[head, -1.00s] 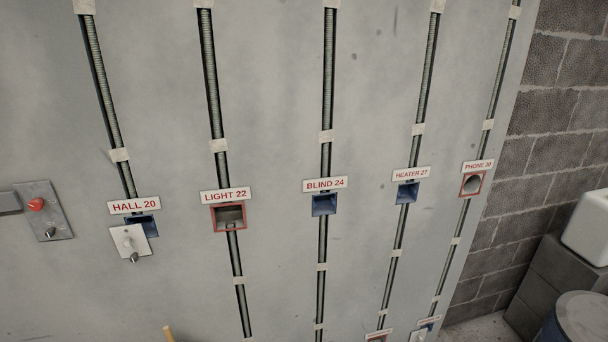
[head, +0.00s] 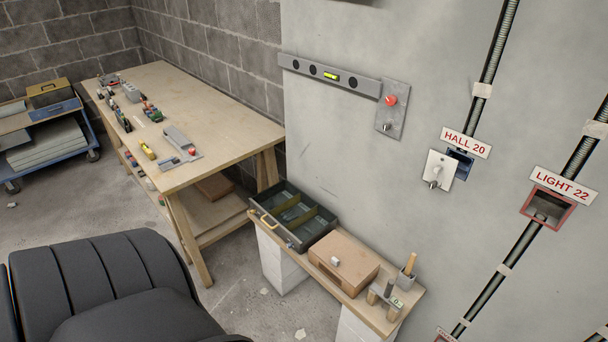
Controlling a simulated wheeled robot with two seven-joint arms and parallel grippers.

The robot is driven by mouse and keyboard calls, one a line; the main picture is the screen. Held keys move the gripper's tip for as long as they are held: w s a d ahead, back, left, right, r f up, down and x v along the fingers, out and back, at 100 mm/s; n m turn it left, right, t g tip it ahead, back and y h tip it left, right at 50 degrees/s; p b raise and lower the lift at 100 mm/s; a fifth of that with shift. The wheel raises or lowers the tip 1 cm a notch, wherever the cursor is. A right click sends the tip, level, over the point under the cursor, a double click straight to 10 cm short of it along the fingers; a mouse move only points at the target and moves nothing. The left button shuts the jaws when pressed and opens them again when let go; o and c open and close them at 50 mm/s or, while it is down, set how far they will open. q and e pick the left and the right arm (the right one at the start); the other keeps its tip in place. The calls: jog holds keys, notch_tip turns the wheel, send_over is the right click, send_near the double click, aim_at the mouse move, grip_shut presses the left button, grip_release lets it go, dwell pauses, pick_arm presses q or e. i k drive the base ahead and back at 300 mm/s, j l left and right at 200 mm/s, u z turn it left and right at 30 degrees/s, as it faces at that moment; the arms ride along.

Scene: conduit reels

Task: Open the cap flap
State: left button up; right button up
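No part in view is marked as the cap flap. A white plate (head: 438,171) with a small knob hangs over part of the blue wall box (head: 461,163) under the HALL 20 label (head: 466,143). The box's right part is uncovered. A brown box (head: 340,262) with a pale catch on top stands shut on the low bench. A grey metal plate (head: 391,113) with a red button (head: 390,100) is on the wall to the upper left of HALL 20. Neither of my grippers is in view.
The low bench (head: 408,313) also holds an open dark compartment tray (head: 282,237) and a small tool holder. A wooden workbench (head: 222,113) with several tools stands at the left. The open red-rimmed LIGHT 22 box (head: 547,207) is at right.

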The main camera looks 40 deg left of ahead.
aim_at(343, 256)
jog(key=u, duration=1.05)
